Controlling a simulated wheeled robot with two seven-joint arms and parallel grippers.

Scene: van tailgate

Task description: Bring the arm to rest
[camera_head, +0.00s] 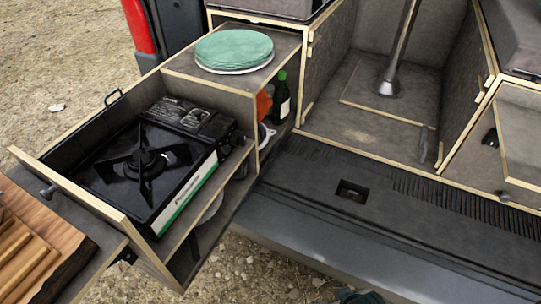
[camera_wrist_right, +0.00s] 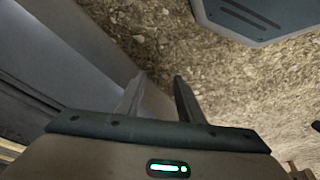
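My right gripper (camera_wrist_right: 158,84) shows in the right wrist view. Its two fingers stand apart with nothing between them, over gravelly ground. The grey bumper-like edge of the van (camera_wrist_right: 75,45) is on the left of that view, close to the left finger; I cannot tell whether they touch. In the head view a small dark piece shows at the bottom edge, too cut off to identify. My left gripper is in neither view.
A pulled-out drawer (camera_head: 60,185) holds a black camping stove (camera_head: 147,165). Green plates (camera_head: 234,50) sit on the shelf beside it, with a dark bottle (camera_head: 280,98) below. A wooden board (camera_head: 35,240) is at the lower left. The van's sill (camera_head: 340,235) runs along the right.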

